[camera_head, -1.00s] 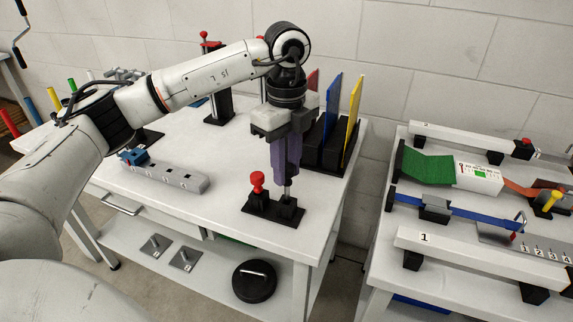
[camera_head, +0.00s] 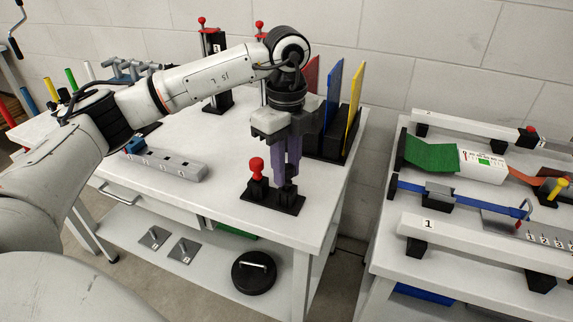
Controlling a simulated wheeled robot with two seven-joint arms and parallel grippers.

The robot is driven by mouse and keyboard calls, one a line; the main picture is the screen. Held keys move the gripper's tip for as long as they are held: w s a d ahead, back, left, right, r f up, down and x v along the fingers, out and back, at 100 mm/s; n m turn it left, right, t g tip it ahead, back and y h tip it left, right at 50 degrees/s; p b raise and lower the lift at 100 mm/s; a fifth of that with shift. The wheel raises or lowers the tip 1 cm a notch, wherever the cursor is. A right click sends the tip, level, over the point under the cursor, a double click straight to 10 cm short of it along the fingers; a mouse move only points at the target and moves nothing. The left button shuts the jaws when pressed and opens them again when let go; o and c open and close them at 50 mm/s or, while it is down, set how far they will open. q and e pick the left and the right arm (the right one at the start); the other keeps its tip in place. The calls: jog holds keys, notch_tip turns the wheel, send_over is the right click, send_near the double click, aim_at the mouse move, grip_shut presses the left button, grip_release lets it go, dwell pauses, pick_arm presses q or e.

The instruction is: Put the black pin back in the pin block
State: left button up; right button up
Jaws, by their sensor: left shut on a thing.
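The pin block (camera_head: 262,202) is a black base with two sockets at the front right of the white table. A red-knobbed pin (camera_head: 257,170) stands upright in its left socket. My left gripper (camera_head: 287,178) points straight down over the right socket, its purple fingers shut on the black pin. The fingertips are just above the socket. The pin is almost wholly hidden by the fingers, and its shaft no longer shows below them. I cannot tell how deep it sits. My right gripper is out of view.
A grey block with holes and a blue piece (camera_head: 165,163) lies to the left on the table. Red, blue and yellow panels (camera_head: 352,110) stand in a black rack behind the gripper. Red-topped stands (camera_head: 216,80) are farther back. A second table (camera_head: 385,240) with fixtures stands right.

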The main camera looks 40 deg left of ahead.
pick_arm(q)
jog(key=o, duration=1.2)
jog(key=shift+f, duration=0.1)
jog(key=shift+c, duration=0.2)
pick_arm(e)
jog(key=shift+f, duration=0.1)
pick_arm(q)
notch_tip(320, 180, up, 9)
jog(key=shift+r, duration=0.7)
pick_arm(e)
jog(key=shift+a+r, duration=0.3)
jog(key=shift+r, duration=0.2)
